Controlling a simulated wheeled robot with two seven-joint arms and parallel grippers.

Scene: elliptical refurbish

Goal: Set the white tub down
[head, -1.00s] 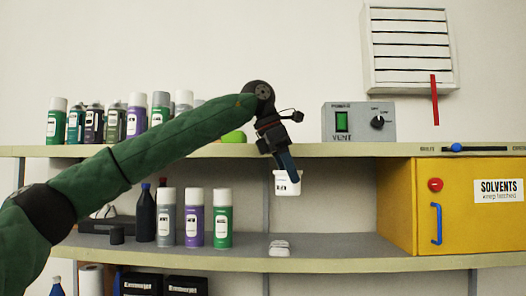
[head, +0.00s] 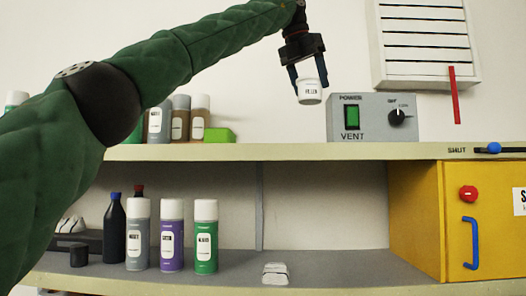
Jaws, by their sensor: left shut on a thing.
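The white tub (head: 310,92) is a small round tub with a dark printed label. My left gripper (head: 309,80) is shut on it, one dark finger on each side. The tub hangs roughly upright in the air above the upper shelf (head: 290,151), just left of the grey vent box. I cannot tell its exact depth over the shelf. My right gripper is not in view.
The vent box (head: 372,117) stands right of the tub. A green block (head: 219,135) and several bottles stand to the left, partly behind my arm. The upper shelf between block and vent box is clear. Below are spray cans (head: 172,235), a white item (head: 276,272) and a yellow cabinet (head: 425,215).

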